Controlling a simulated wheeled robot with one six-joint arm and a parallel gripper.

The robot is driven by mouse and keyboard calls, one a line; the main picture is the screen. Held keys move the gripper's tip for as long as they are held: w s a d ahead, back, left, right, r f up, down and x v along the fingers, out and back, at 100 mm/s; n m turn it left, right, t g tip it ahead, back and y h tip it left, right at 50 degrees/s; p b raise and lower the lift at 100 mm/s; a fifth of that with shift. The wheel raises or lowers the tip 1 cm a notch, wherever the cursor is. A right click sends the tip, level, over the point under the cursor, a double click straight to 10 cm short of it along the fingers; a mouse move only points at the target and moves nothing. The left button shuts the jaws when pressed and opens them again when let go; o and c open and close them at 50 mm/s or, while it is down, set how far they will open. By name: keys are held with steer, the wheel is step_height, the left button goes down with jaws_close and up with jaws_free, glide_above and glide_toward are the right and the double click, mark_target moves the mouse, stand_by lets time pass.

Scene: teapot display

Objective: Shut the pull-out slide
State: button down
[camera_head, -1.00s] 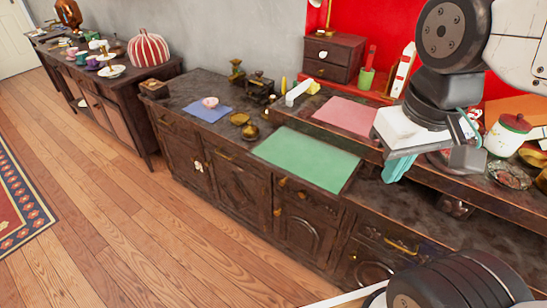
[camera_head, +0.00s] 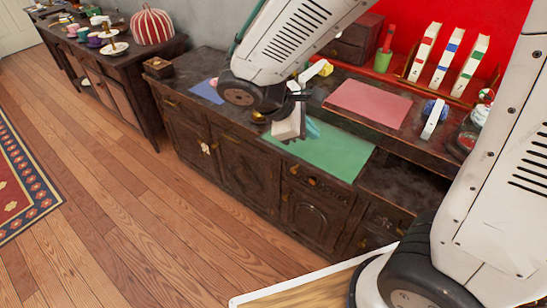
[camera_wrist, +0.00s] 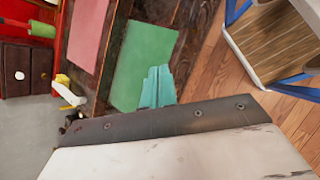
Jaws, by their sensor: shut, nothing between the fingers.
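A green-topped panel (camera_head: 335,152), which looks like the pull-out slide, lies level at the front of the dark wooden cabinet (camera_head: 247,171). How far it stands out from the cabinet front is hard to tell. It also shows in the wrist view (camera_wrist: 143,62). My gripper (camera_head: 312,128) has teal fingers, shut and empty. It hangs over the left part of the green panel in the head view. My arm hides part of the cabinet top.
A blue mat (camera_head: 206,91) lies left of my arm. The wooden floor (camera_head: 110,190) in front of the cabinet is clear.

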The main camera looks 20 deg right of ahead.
steer(key=w+a+f+n+t+h, duration=0.2)
steer(key=w+a+f+n+t, duration=0.25)
steer(key=a+f+n, duration=0.35)
steer(key=n+t, duration=0.2)
steer(key=n, duration=0.3)
glide_toward(280, 155)
steer(key=x, duration=0.6)
steer(key=shift+w+d+f, duration=0.1)
steer(key=shift+d+f, duration=0.05)
steer(key=shift+f, duration=0.1)
steer(key=shift+w, duration=0.1)
